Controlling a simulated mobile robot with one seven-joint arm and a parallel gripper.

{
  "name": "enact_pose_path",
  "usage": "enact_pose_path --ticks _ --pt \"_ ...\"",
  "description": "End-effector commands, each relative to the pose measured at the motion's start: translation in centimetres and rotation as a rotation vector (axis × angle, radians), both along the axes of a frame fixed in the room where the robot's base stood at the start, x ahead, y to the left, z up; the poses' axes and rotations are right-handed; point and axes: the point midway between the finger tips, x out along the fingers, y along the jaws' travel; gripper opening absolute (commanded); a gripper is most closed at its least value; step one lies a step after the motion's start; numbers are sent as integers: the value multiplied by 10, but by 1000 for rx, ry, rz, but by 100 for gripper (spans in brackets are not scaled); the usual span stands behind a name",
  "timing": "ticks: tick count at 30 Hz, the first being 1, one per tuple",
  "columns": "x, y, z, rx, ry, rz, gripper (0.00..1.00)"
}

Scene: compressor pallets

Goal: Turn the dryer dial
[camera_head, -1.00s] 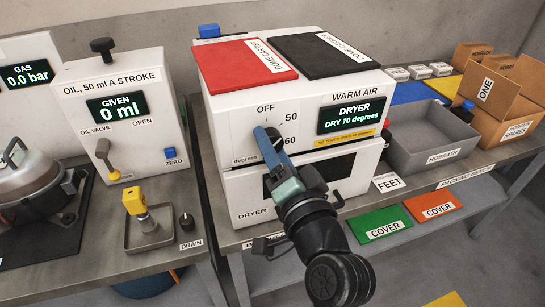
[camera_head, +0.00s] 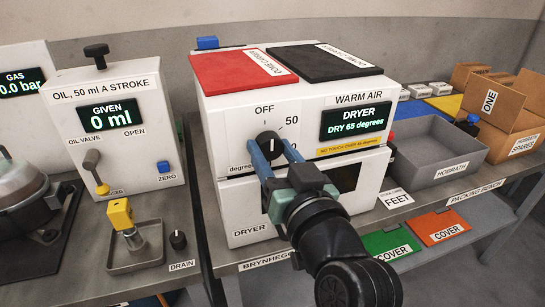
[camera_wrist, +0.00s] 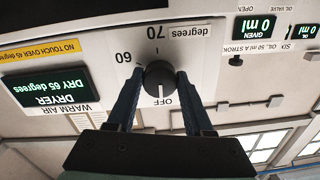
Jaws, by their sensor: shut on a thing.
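The white dryer (camera_head: 232,196) stands on the bench in the middle of the head view. Its screen (camera_head: 354,118) reads "DRY 65 degrees". The black dial (camera_head: 268,141) is on its front panel, below the word OFF; 50 is marked to its upper right. My gripper (camera_head: 270,148) has its two blue fingers on either side of the dial and is shut on it. In the wrist view the picture is upside down and the dial (camera_wrist: 159,76) sits between the fingertips. Its white mark points roughly at OFF.
A red cover (camera_head: 228,72) and a black one (camera_head: 318,58) lie on the dryer. The oil unit (camera_head: 72,134) stands left, with a yellow-topped fitting in a tray (camera_head: 155,253) before it. A grey bin (camera_head: 418,148) and cardboard boxes (camera_head: 508,108) are right.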

Motion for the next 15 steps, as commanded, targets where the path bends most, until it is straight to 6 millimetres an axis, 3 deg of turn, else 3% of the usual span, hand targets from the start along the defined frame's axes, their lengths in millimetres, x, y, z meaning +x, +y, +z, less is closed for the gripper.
enact_pose_path --ticks 15 --pt "0 0 -1 -45 -12 1 0"
